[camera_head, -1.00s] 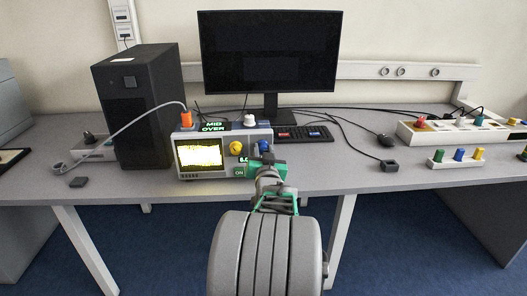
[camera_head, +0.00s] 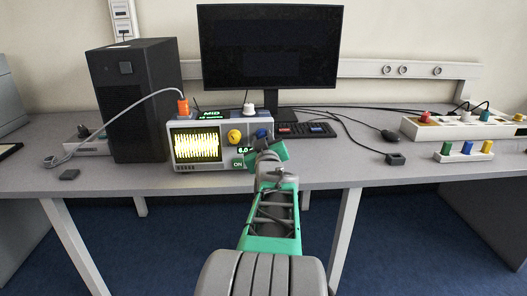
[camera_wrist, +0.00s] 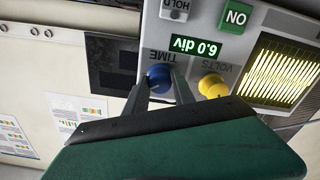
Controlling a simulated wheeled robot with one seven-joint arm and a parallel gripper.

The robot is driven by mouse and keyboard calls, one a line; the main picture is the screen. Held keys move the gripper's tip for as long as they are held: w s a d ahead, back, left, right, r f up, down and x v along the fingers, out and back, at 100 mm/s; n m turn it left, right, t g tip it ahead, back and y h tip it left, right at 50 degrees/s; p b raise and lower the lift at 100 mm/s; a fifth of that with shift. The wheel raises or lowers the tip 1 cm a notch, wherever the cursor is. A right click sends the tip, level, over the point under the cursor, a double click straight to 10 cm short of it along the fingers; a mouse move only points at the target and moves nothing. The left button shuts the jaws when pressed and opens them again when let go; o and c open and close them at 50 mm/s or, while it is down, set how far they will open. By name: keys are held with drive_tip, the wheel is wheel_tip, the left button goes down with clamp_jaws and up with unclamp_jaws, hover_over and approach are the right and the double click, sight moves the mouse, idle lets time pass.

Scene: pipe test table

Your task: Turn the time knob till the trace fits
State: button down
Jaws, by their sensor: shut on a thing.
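The scope (camera_head: 213,168) stands on the table, its screen (camera_head: 197,144) showing a tall, dense yellow trace as many upright strokes. The trace also shows upside down in the wrist view (camera_wrist: 281,71). The blue knob (camera_wrist: 158,78) by the word TIME sits between the fingers of my gripper (camera_wrist: 159,84), which is shut on it. In the head view my gripper (camera_head: 264,144) reaches the scope's right front and partly covers the blue knob (camera_head: 262,133). The yellow VOLTS knob (camera_wrist: 212,86) is beside the right finger. A green readout (camera_wrist: 194,47) says 6.0 div.
A green sign reading MID (camera_head: 211,112) and an orange plug (camera_head: 183,106) are on top of the scope. A black computer tower (camera_head: 130,105) stands to the left, a monitor (camera_head: 268,45) and keyboard (camera_head: 307,130) behind.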

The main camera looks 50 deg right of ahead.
drive_tip(key=n+b, duration=0.4)
drive_tip(key=b, duration=0.1)
drive_tip(key=shift+n, duration=0.4)
drive_tip(key=c, duration=1.1)
unclamp_jaws()
drive_tip(key=shift+o, duration=0.2)
